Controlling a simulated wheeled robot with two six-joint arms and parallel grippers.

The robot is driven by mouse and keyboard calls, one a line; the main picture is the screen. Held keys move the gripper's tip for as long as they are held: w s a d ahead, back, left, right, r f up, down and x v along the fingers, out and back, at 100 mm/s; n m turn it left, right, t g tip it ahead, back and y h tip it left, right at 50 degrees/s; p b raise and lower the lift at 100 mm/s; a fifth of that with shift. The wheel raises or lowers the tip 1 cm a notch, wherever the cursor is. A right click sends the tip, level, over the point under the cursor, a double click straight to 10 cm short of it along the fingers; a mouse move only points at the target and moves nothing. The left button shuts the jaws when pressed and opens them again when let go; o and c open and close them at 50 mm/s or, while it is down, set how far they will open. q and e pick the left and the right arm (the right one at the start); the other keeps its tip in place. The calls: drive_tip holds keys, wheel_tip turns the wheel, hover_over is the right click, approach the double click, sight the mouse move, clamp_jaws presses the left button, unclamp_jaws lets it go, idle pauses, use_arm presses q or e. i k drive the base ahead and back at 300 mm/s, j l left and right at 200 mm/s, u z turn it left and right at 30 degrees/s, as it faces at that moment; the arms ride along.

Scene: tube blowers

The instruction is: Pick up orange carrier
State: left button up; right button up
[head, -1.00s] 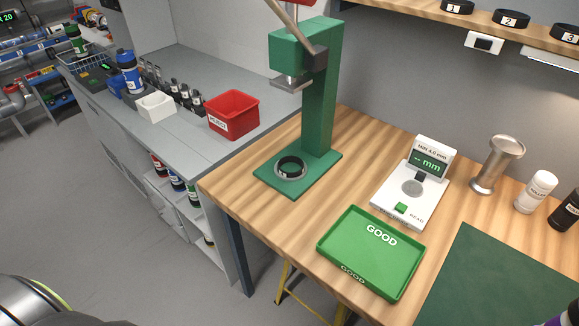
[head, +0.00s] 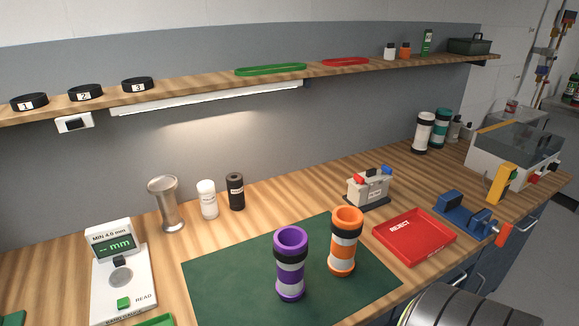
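The orange carrier (head: 342,241) stands upright on the dark green mat (head: 225,287) in the head view. It is a cylinder with orange, white and dark bands and an open top. A purple carrier (head: 290,265) of the same shape stands upright just to its left and a little nearer. Neither gripper shows. A dark rounded part of my own arm or body is at the bottom right edge, apart from the carriers.
A red REJECT tray (head: 413,237) lies right of the mat. A blue vise (head: 463,216) is further right. A gauge (head: 121,279) stands at left. A small grey box (head: 369,188) is behind the tray. A shelf (head: 205,83) runs above the bench.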

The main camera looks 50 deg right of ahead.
sight(346, 221)
drive_tip(key=z, duration=1.85)
drive_tip(key=i+l, duration=0.1)
drive_tip(key=l, duration=0.7)
drive_tip(key=i+l+u, duration=0.1)
drive_tip(key=l, duration=0.7)
